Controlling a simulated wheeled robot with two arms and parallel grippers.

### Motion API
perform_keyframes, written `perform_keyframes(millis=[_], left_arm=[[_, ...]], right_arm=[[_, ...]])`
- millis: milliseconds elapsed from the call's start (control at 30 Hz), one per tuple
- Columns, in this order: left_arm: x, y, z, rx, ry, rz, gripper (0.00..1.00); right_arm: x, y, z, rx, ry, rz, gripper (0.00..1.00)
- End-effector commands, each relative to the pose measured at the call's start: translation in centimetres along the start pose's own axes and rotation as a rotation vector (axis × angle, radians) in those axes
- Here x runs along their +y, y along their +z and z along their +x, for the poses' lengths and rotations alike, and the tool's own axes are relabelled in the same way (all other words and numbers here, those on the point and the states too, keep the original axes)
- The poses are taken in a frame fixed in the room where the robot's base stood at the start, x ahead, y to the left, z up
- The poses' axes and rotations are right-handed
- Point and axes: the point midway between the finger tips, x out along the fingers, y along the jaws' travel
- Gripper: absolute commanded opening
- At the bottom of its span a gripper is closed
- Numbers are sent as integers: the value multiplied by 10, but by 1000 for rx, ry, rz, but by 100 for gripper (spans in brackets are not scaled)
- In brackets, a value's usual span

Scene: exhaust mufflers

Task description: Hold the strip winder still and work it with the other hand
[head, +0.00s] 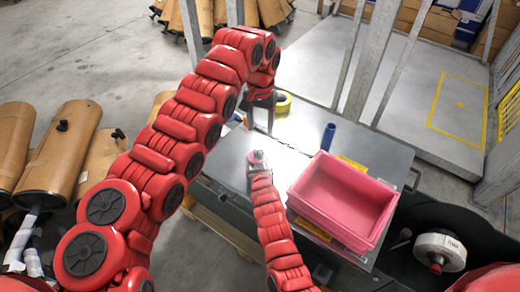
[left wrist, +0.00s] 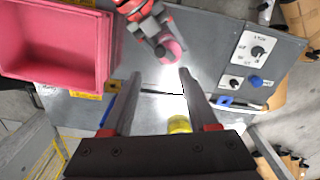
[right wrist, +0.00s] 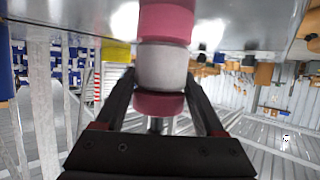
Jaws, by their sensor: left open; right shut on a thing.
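The strip winder, a small pink and pale grey round piece, stands on the grey metal tabletop (head: 222,152). It shows in the head view (head: 257,156), the left wrist view (left wrist: 173,50) and the right wrist view (right wrist: 162,66). My right gripper (head: 259,166) is shut on it, with a finger on each side of its pale middle band in the right wrist view. My left gripper (head: 261,127) is open and empty above the tabletop, behind the winder in the head view. In the left wrist view its fingertips (left wrist: 160,73) are apart, with the winder beyond them.
A pink bin (head: 346,192) stands right of the winder. A yellow tape roll (head: 283,102) and a blue cylinder (head: 328,137) are at the table's back. A panel with knobs (left wrist: 257,50) shows in the left wrist view. Brown mufflers (head: 65,150) stand left of the table.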

Motion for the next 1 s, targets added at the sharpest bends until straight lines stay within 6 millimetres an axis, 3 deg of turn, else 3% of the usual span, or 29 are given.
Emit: perform_keyframes(millis=[300, 500, 700, 933, 1000], left_arm=[[0, 2, 66, -6, 3, -3, 60], [0, 2, 98, -5, 3, -5, 60], [0, 2, 112, -5, 2, -4, 60], [0, 1, 112, -2, 2, -4, 60], [0, 1, 112, -2, 2, -5, 50]], right_arm=[[0, 0, 0, 0, 0, 0, 8], [0, 0, 0, 0, 0, 0, 8], [0, 0, 0, 0, 0, 0, 8], [0, 0, 0, 0, 0, 0, 8], [0, 0, 0, 0, 0, 0, 8]])
